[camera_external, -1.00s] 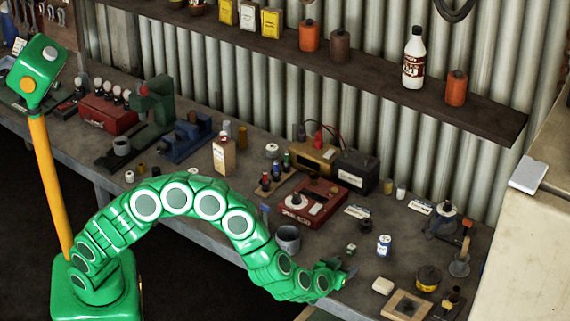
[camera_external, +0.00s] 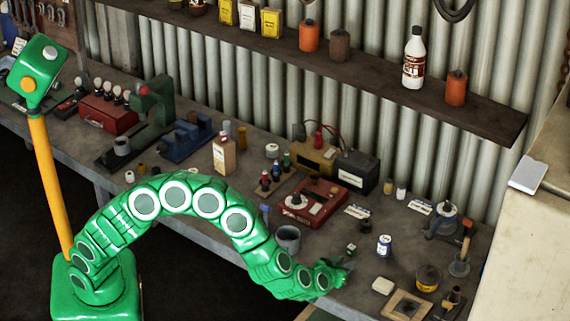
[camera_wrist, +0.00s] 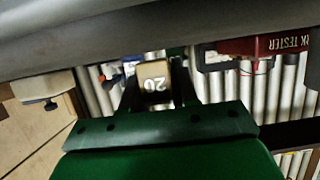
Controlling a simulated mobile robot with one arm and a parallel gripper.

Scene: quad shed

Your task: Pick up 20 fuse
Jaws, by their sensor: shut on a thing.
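A small pale tan block marked "20", the 20 fuse (camera_wrist: 154,80), sits between my gripper's two dark fingers in the wrist view, its number upside down. My gripper (camera_wrist: 157,93) is shut on it. In the external view my gripper (camera_external: 345,266) is at the bench's front edge, right of the grey mug, and the fuse cannot be made out there.
A small green-and-white block (camera_external: 351,248) and a white-and-blue jar (camera_external: 384,246) stand just behind and right of my gripper. A grey mug (camera_external: 287,238) and a red tester (camera_external: 312,201) are to the left. A white block (camera_external: 383,286) lies to the right.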

